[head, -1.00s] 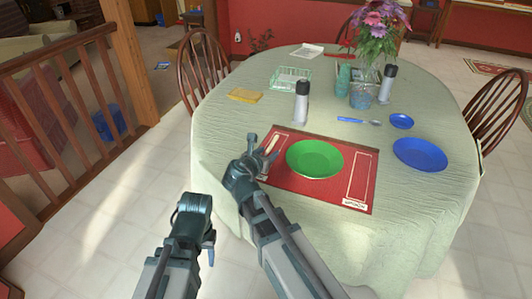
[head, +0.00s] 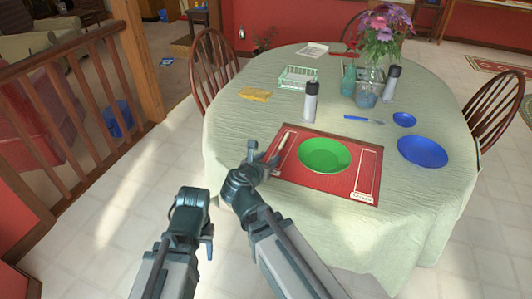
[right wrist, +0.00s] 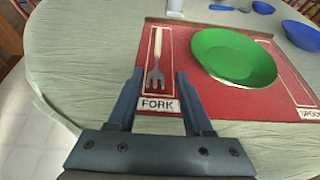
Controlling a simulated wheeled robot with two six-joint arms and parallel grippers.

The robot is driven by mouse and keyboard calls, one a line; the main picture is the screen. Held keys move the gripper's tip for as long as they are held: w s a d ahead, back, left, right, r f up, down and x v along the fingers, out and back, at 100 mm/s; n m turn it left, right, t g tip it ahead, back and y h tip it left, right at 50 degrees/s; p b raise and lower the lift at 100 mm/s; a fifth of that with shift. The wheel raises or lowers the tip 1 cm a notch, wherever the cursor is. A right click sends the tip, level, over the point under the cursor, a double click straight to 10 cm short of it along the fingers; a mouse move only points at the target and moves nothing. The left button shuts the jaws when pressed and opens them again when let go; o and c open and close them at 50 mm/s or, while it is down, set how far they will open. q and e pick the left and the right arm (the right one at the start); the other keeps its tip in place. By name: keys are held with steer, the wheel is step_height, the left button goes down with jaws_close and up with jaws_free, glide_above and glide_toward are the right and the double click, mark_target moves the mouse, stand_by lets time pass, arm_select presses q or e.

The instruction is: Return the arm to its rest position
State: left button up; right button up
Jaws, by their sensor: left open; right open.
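The red placemat (head: 318,186) lies on the table with a green plate (head: 325,154) on its middle. In the right wrist view a fork (right wrist: 157,62) with a pale handle lies on the mat in the outlined slot above the word FORK. My right gripper (head: 262,158) is open and empty at the mat's left edge. In the right wrist view its fingers (right wrist: 157,76) stand apart, on either side of the fork's tines in the picture, not closed on it. My left gripper (head: 209,240) hangs low in front of the table, left of the right arm, away from the objects.
On the green-clothed table (head: 245,125) stand a blue plate (head: 422,151), a small blue bowl (head: 404,119), a blue-handled utensil (head: 363,119), bottles (head: 311,102), a flower vase (head: 367,92), a yellow cloth (head: 255,95) and a rack (head: 298,77). A wooden railing (head: 70,130) is at left.

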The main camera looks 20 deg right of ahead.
steer(key=shift+s+a+r, duration=0.25)
steer(key=shift+s+a, duration=0.1)
steer(key=shift+a, duration=0.1)
steer(key=shift+w+d+f, duration=0.1)
steer(key=shift+d+f, duration=0.05)
steer(key=shift+d, duration=0.05)
arm_select(q)
steer(key=shift+s+a+r, duration=0.15)
steer(key=shift+s+a, duration=0.05)
steer(key=shift+r, duration=0.1)
arm_select(e)
steer(key=shift+s, duration=0.2)
